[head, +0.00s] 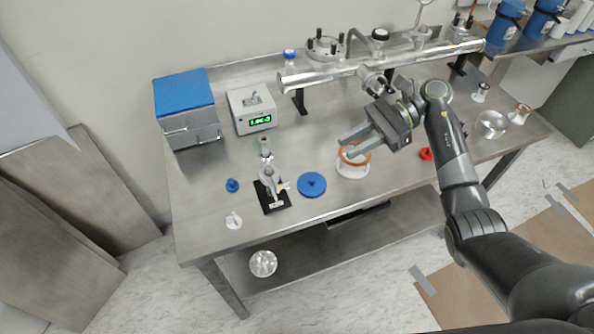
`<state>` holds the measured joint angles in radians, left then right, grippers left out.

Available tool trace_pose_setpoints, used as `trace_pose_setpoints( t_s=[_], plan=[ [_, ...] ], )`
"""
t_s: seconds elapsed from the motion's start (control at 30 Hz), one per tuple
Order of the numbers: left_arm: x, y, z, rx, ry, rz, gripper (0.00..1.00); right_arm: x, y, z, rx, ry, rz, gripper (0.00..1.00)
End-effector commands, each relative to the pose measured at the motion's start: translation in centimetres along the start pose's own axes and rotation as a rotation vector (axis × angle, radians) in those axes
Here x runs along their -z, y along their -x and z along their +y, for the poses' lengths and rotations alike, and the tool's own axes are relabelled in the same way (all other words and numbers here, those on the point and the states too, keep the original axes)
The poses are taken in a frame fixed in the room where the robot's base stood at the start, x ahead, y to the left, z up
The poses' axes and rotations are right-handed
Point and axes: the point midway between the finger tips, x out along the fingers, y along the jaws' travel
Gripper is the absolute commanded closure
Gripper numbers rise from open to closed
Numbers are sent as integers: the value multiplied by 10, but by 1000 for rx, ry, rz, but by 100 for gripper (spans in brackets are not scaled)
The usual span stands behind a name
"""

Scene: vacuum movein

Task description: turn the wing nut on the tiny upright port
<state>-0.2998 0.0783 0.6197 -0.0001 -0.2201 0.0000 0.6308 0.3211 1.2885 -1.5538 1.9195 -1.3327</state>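A small upright metal port (267,172) stands on a black base plate (276,205) at the left-centre of the table. A small brass-coloured piece, possibly its wing nut (283,186), shows on its right side; its details are too small to tell. My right gripper (345,149) is to the right of this port, with its two fingers apart and pointing left. The fingers are over a copper-coloured ring on a white round stand (352,171); I cannot tell whether they touch it. My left gripper is not in view.
A blue round lid (312,185) lies between the port and the white stand. A grey meter (252,109) and a blue-topped drawer box (187,107) stand behind left. A long metal manifold (330,75) runs across the back. A red cap (426,154) lies right.

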Motion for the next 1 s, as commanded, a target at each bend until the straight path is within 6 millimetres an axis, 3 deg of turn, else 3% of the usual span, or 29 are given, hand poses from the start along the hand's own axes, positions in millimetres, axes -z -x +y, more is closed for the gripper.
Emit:
trace_pose_setpoints(
  t_s=[0.1, 0.5, 0.7, 1.0],
  plan=[
    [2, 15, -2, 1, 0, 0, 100, -6, -27, 0, -2, -1, -6, 75],
    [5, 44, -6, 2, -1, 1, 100, -5, -111, 0, 0, -3, -6, 75],
    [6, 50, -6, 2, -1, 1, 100, -2, -135, 0, 1, -2, -5, 75],
    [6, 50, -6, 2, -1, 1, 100, -1, -142, 0, 2, -1, -1, 75]
  ],
)
